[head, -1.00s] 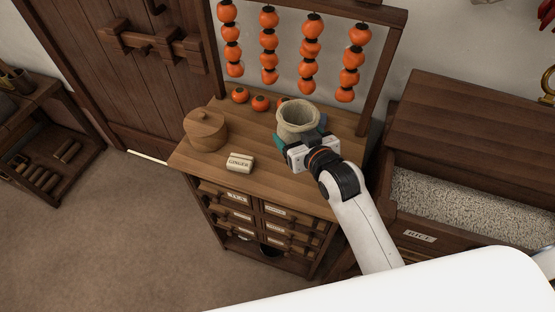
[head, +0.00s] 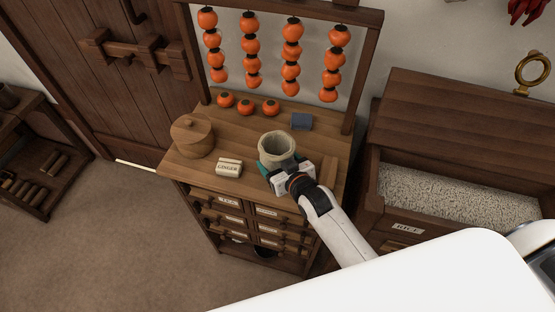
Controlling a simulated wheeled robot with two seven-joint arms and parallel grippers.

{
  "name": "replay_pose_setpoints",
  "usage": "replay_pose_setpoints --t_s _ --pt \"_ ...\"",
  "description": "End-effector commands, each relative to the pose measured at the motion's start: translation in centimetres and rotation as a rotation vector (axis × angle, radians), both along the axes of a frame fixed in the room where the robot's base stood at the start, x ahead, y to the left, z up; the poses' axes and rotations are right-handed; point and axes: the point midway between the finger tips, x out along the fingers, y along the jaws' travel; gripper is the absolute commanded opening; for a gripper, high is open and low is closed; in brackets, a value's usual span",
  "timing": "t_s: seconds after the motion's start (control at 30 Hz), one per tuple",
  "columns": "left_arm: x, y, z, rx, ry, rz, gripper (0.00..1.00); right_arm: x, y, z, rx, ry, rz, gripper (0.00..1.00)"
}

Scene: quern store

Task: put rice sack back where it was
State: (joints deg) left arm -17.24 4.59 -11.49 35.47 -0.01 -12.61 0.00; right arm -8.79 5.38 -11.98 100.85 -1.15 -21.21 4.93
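The rice sack (head: 276,143) is a beige, open-topped bag, upright over the right part of the wooden counter (head: 245,114). My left gripper (head: 279,166) is at its near side, with teal fingers around its lower part, and looks shut on it. The fingers and wrist hide the sack's base, so I cannot tell whether it touches the counter. The inside of the sack looks empty or dark. My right gripper is not in view.
A round lidded wooden box (head: 193,138) and a ginger block (head: 228,167) stand left of the sack. Several persimmons (head: 248,106) and a dark blue block (head: 301,121) lie behind it. An open rice bin (head: 455,190) stands at the right. Persimmon strings (head: 291,53) hang at the back.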

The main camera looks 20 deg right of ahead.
Motion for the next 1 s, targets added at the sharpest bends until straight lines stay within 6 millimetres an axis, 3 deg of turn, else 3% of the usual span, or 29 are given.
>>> replay_pose_setpoints --t_s 0.07,0.1,0.23,0.57,1.0 --pt "0.0 0.0 -0.2 0.0 0.0 0.0 0.32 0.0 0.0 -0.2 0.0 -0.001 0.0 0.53" --pt "0.0 0.0 -0.2 0.0 0.001 0.0 0.32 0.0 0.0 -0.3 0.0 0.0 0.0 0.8" --pt "0.0 0.0 -0.1 0.0 0.001 0.0 0.32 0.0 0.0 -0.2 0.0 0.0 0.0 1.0" --pt "0.0 0.0 0.0 0.0 0.0 0.0 0.32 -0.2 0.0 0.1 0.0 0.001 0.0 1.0" --pt "0.1 0.0 -1.4 0.0 -0.002 0.001 0.32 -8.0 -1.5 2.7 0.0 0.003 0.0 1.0"
